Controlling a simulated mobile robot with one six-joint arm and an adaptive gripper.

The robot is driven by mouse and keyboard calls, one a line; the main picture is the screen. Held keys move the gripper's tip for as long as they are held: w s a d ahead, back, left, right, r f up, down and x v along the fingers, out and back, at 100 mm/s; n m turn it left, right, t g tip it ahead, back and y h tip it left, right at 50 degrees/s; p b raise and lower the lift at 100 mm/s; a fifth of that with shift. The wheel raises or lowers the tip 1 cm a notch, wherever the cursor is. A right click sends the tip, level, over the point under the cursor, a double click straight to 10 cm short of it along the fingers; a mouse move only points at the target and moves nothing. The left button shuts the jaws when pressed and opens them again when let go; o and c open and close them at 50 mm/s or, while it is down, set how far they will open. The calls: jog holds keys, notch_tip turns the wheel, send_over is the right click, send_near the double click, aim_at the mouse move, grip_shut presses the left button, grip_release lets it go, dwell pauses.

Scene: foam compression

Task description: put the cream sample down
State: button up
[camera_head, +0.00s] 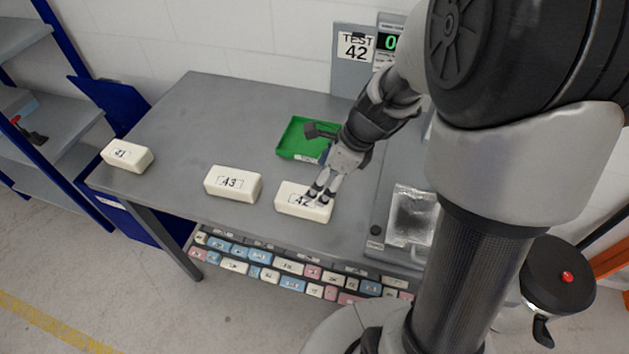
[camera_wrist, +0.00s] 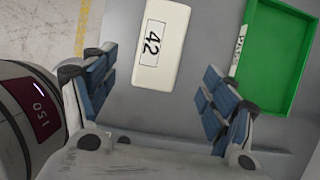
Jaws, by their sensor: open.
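The cream sample labelled 42 (camera_head: 290,201) lies flat on the grey table near its front edge. My gripper (camera_head: 317,193) is just above and beside its right part in the head view, hiding some of its top. In the wrist view the 42 sample (camera_wrist: 160,45) lies beyond the fingertips, between the two open fingers (camera_wrist: 155,85) and apart from both. The gripper is open and holds nothing. Two more cream blocks lie to the left on the table, one labelled 43 (camera_head: 233,183) and one labelled 41 (camera_head: 127,156).
A green tray (camera_head: 296,146) sits behind the 42 sample. A metal plate device (camera_head: 408,216) stands at the right, and a sign reading TEST 42 (camera_head: 355,46) is at the back. Coloured blocks (camera_head: 262,257) fill a shelf below. The table's left rear is clear.

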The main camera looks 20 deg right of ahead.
jog(key=s+a+r+n+t+h, duration=0.1)
jog(key=s+r+n+h, duration=0.1)
jog(key=s+r+n, duration=0.5)
jog(key=s+a+r+n+h, duration=0.1)
jog(key=s+r+n, duration=0.7)
jog(key=n, duration=1)
jog(key=s+a, duration=0.1)
jog(key=s, duration=0.2)
jog(key=shift+s+a+t+h, duration=0.3)
jog(key=shift+s+t+h, duration=0.05)
jog(key=shift+t+h, duration=0.05)
jog(key=shift+d, duration=0.1)
